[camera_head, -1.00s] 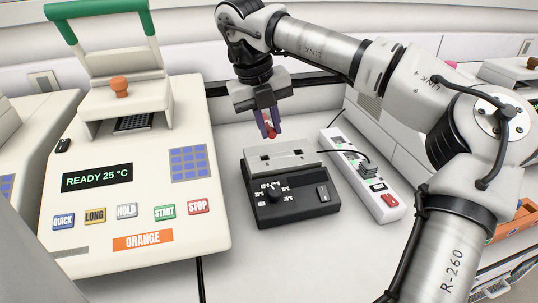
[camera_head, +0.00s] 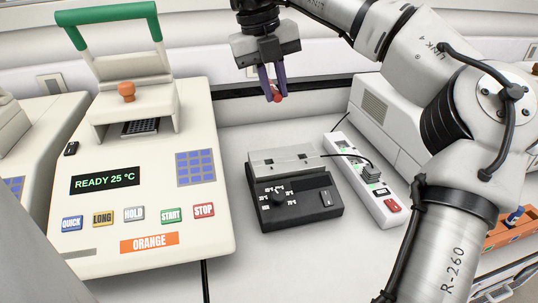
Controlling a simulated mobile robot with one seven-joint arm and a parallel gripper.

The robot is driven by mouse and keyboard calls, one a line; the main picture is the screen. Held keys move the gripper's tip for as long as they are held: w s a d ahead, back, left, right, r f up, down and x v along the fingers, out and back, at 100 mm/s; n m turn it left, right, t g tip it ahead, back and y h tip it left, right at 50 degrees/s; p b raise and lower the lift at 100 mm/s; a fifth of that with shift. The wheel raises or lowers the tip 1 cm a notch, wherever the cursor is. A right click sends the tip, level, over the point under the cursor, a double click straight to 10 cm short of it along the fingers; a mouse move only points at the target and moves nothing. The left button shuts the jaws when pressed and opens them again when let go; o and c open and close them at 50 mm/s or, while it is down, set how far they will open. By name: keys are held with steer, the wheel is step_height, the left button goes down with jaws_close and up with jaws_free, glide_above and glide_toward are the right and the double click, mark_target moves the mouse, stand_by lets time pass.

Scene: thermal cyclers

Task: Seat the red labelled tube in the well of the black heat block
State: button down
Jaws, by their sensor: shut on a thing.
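My gripper (camera_head: 273,88) points down with its dark purple fingers shut on a small red tube (camera_head: 276,97). The tube's label cannot be read at this size. The gripper hangs in the air above and behind the black heat block (camera_head: 290,205), clear of it. The heat block has a grey metal top plate (camera_head: 285,159) with small dark openings, and a black front panel with a dial and a switch. The wells' inside cannot be made out.
A white power strip (camera_head: 352,172) with a red switch lies right of the block. The cream ORANGE thermal cycler (camera_head: 140,210) stands at left with its lid raised by a green handle (camera_head: 100,15). An orange rack (camera_head: 510,230) sits at far right. Bench in front of the block is clear.

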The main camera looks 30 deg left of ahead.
steer(key=s+a+x, duration=0.1)
steer(key=x, duration=0.5)
steer(key=s+a+x, duration=0.1)
steer(key=x, duration=0.5)
steer(key=s+a+f+p+x, duration=0.1)
steer(key=x, duration=0.5)
steer(key=shift+d+f, duration=0.1)
steer(key=shift+f, duration=0.35)
steer(key=shift+f, duration=0.1)
steer(key=shift+f, duration=0.15)
steer(key=c, duration=1.4)
jaws_free()
steer(key=shift+o, duration=0.2)
steer(key=shift+r, duration=0.2)
steer(key=shift+r, duration=0.1)
steer(key=b+v, duration=0.3)
steer(key=v, duration=1)
steer(key=shift+r, duration=0.2)
